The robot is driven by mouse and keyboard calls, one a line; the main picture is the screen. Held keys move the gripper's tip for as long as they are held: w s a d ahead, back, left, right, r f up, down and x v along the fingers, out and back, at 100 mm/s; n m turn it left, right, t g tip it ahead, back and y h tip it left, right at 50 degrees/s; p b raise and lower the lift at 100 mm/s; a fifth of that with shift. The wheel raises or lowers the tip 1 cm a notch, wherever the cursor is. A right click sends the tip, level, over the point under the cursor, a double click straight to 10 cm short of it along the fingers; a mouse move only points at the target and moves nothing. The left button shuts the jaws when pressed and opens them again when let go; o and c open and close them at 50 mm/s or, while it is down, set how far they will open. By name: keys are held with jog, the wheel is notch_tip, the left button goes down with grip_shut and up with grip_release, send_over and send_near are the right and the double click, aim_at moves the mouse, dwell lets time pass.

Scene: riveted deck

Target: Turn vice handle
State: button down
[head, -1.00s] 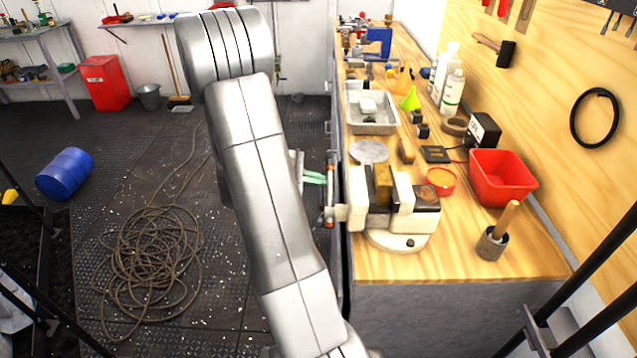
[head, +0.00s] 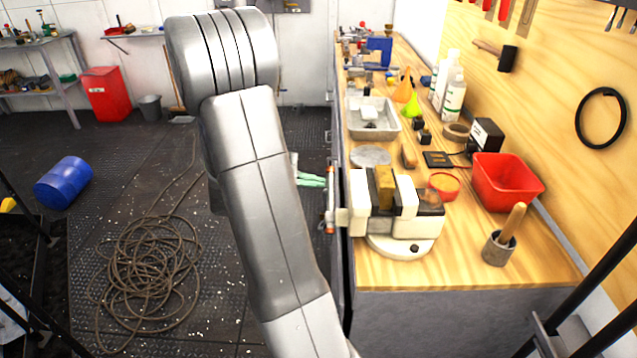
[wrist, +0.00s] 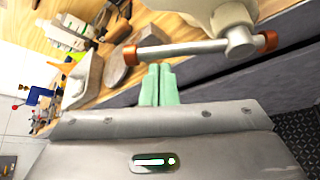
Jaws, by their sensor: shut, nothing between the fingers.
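The cream vice (head: 398,212) is mounted at the front left corner of the wooden bench, with a wooden block (head: 385,186) between its jaws. Its handle (head: 331,198) is a bar with orange end caps at the bench's left edge. In the wrist view the handle (wrist: 190,49) lies across the upper middle, with the cream vice body (wrist: 200,12) above it. My gripper (wrist: 158,70) has pale green fingers, shut together and empty. Their tips are close to the handle bar near its left end; whether they touch it I cannot tell. In the head view my gripper (head: 312,179) shows beside the handle, partly hidden by my arm.
On the bench (head: 440,270) stand a red bin (head: 505,182), a cup with a wooden-handled tool (head: 500,248), a metal tray (head: 371,120) and white bottles (head: 453,96). A coiled rope (head: 150,262) and blue barrel (head: 63,182) lie on the open floor at left.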

jog(key=v, duration=1.2)
jog(key=shift+a, duration=0.2)
jog(key=x, duration=1.4)
jog(key=shift+p, duration=0.35)
jog(key=shift+b, duration=0.4)
